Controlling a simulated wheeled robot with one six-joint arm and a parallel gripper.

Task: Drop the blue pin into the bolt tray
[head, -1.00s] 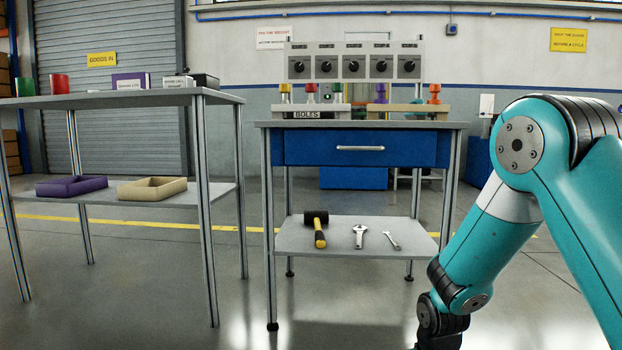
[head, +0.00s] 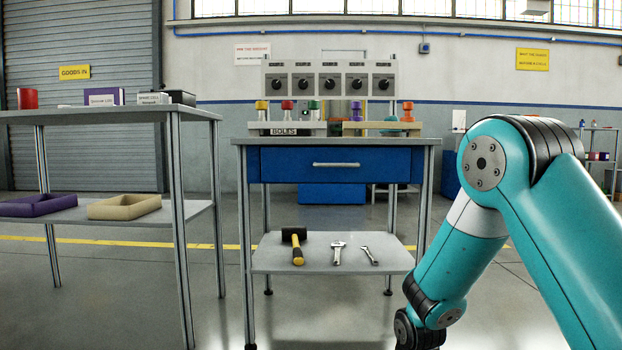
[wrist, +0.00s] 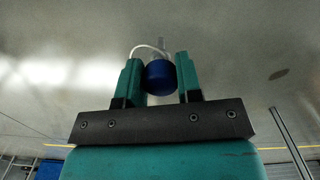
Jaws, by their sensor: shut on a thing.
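In the wrist view my gripper (wrist: 159,70) is shut on the blue pin (wrist: 160,79), whose round blue head sits between the two teal fingers. A thin pale loop and a clear narrow shaft show beyond it. The head view does not show my gripper or the blue pin; my arm runs out of the bottom edge. I cannot tell for sure which container is the bolt tray. A purple tray (head: 38,205) and a beige tray (head: 124,207) lie on the left table's lower shelf.
The middle bench (head: 337,141) has a blue drawer (head: 315,165) and coloured pins on top. A dial panel (head: 330,80) stands behind them. A hammer (head: 296,246) and wrenches lie on its lower shelf. The left table (head: 95,115) holds small boxes. Open floor separates the two.

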